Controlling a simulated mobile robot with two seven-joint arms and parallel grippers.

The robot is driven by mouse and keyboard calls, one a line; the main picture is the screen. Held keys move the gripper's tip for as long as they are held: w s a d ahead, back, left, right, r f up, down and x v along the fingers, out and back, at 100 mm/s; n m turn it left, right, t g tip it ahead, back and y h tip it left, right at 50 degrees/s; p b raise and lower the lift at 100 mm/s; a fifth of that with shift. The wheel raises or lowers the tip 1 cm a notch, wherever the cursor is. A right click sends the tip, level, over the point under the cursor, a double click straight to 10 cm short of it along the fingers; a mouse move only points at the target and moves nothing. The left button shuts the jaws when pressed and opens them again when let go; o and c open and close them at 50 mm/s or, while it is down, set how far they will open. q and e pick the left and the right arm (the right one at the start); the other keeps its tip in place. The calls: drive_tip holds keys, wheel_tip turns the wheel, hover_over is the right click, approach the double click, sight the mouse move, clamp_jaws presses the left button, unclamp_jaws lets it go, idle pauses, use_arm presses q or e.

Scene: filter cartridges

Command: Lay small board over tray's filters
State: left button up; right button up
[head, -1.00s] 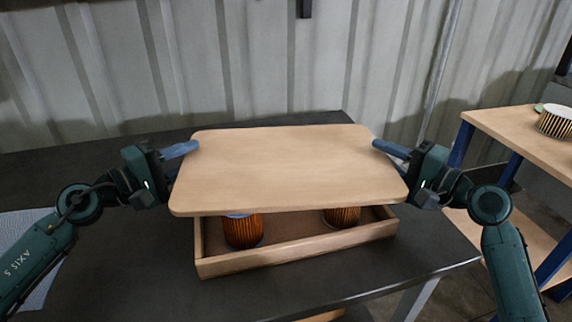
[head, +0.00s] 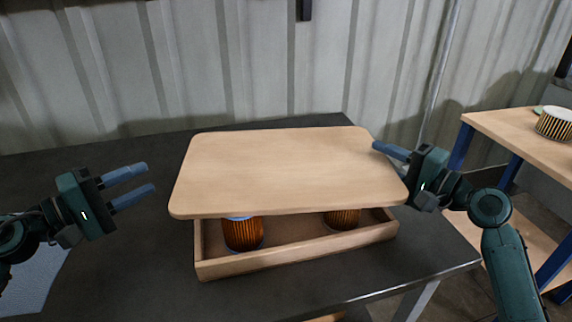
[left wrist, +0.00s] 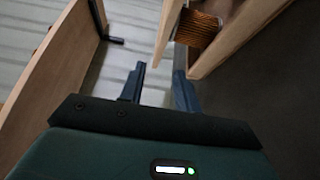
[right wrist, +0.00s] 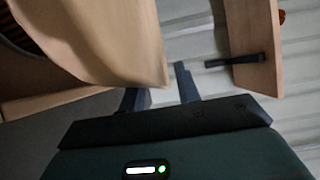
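The small tan board (head: 285,170) lies roughly level above the shallow wooden tray (head: 300,260). Two orange pleated filters, the left one (head: 243,234) and the right one (head: 343,218), show under its front edge; the rest of the tray's inside is hidden. In the left wrist view the board (left wrist: 166,35) is edge-on beside a filter (left wrist: 198,28). My left gripper (head: 138,184) is open and empty, apart from the board's left edge. My right gripper (head: 385,150) is at the board's right edge; in the right wrist view its fingers (right wrist: 162,84) stand apart around the edge.
At right, a wooden bench with blue legs (head: 510,130) holds a striped filter (head: 555,124).

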drive_tip(key=shift+s+d, duration=0.3)
use_arm(q)
drive_tip(key=shift+v, duration=0.9)
use_arm(e)
drive_tip(key=v, duration=1.1)
drive_tip(key=shift+s, duration=0.15)
